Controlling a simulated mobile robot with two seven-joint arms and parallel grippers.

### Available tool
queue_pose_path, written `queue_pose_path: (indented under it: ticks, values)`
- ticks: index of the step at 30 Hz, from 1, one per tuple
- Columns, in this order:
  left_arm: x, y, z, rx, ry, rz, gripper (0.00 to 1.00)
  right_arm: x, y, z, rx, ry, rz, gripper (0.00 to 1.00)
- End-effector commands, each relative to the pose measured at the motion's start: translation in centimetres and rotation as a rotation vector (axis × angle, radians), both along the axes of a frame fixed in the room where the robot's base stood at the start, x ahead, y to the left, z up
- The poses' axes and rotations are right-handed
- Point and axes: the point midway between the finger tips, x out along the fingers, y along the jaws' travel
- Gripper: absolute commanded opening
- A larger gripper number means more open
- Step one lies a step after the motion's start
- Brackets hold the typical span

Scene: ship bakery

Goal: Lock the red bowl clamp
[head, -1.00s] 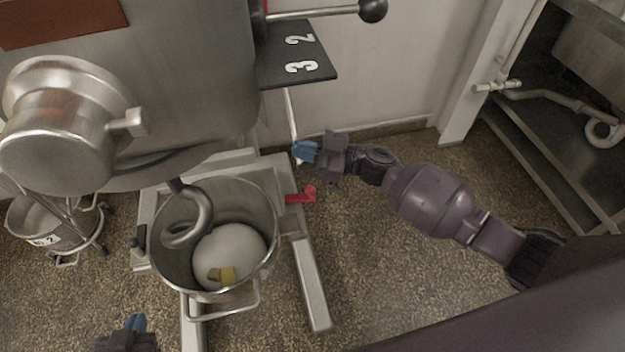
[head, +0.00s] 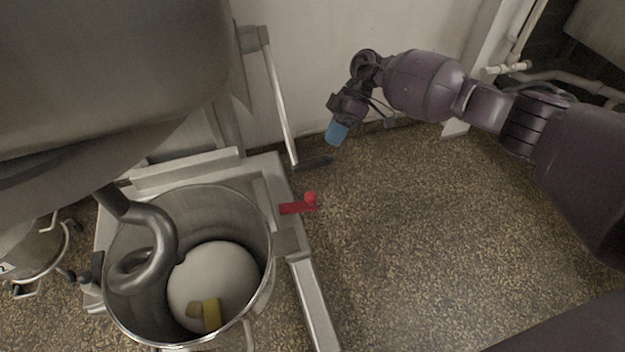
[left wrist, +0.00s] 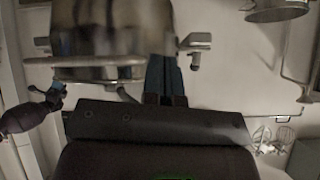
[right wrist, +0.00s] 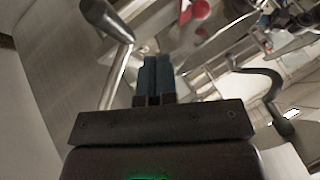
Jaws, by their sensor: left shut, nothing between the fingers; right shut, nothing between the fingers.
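The red bowl clamp (head: 298,205) is a small red lever with a raised knob. It sticks out to the right from the mixer frame, beside the steel bowl (head: 188,205). A red part (right wrist: 202,10), which looks like the same clamp, shows at the top of the right wrist view. My right gripper (head: 337,132) is shut and empty, with blue fingertips pointing down, above and to the right of the clamp and apart from it. Its fingers (right wrist: 157,75) also show in the right wrist view. My left gripper (left wrist: 164,75) is shut and empty; it is outside the head view.
A metal rod with a dark grip (head: 313,163) hangs between my right gripper and the clamp. A dough hook (head: 160,235) reaches into the bowl, which holds pale dough (head: 225,270) and a yellow-and-brown item (head: 211,313). The floor (head: 400,230) right of the frame is clear.

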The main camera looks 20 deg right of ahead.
Motion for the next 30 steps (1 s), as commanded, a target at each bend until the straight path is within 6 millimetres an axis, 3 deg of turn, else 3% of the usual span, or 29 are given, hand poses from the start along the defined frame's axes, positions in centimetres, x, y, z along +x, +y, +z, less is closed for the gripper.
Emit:
queue_pose_path:
  ticks: [14,30]
  values:
    - [0.0,0.0,-0.1,0.001,0.001,-0.002,0.00,0.1,-0.1,-0.2,-0.015,0.007,-0.003,0.00]
    - [-0.1,-0.3,-1.0,0.025,0.002,-0.030,0.00,-2.7,4.6,-7.1,-0.012,0.014,0.000,0.00]
